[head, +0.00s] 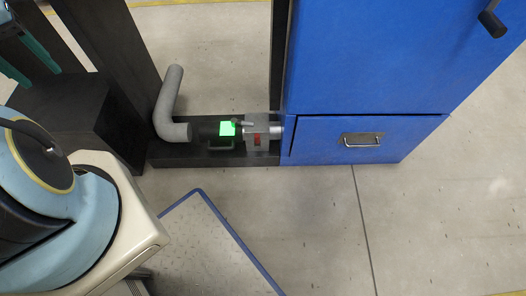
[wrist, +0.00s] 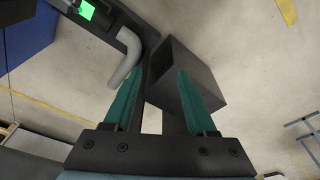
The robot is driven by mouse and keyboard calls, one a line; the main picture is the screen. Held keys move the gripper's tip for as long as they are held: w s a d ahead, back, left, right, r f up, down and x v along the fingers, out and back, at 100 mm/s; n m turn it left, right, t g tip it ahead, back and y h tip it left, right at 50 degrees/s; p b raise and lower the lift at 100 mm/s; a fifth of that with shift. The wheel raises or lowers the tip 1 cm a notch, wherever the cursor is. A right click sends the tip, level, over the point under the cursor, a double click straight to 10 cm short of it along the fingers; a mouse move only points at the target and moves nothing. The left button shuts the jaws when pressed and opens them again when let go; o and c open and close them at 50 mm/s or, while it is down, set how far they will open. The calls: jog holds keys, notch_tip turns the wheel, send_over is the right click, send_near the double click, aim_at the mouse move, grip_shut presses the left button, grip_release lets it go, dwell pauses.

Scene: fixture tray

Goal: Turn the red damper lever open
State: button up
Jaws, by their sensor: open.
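A small red part (head: 257,139), which may be the damper lever, shows on the grey block (head: 249,127) of the pipe assembly in the head view. It is too small to tell its angle. The block sits between a dark section with a bright green panel (head: 227,128) and the blue cabinet. The green panel also shows at the top left of the wrist view (wrist: 87,9); the red part does not show there. My gripper (wrist: 158,72) is open, with teal fingers apart and nothing between them. In the head view it is at the upper left, away from the block.
A bent grey pipe (head: 170,100) joins the assembly on a low black base (head: 215,158). The blue cabinet (head: 365,60) stands to the right. Dark posts and a black box (head: 85,115) stand at the left, near my gripper. A blue-edged panel (head: 205,245) lies in front; floor at right is clear.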

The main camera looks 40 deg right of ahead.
jog(key=w+d+f+m+b, duration=0.15)
jog(key=d+f+b, duration=0.35)
jog(key=f+b, duration=0.55)
jog(key=w+d+f+m+b, duration=0.15)
jog(key=d+f+b, duration=0.45)
jog(key=f, duration=0.7)
jog(key=m+g+b, duration=0.1)
jog(key=m+g, duration=0.1)
jog(key=m, duration=0.4)
send_near(257, 140)
jog(key=shift+w+d+f, duration=0.2)
jog(key=shift+w+d, duration=0.15)
jog(key=shift+w, duration=0.25)
jog(key=shift+s+d+f+b, duration=0.1)
jog(key=shift+f+b, duration=0.1)
jog(key=shift+f, duration=0.15)
jog(key=shift+s+d+f+b, duration=0.1)
jog(key=shift+f+b, duration=0.05)
jog(key=shift+f, duration=0.2)
notch_tip(257, 140, down, 10)
jog(key=b, duration=0.3)
jog(key=shift+r, duration=0.2)
jog(key=shift+a, duration=0.1)
grip_shut()
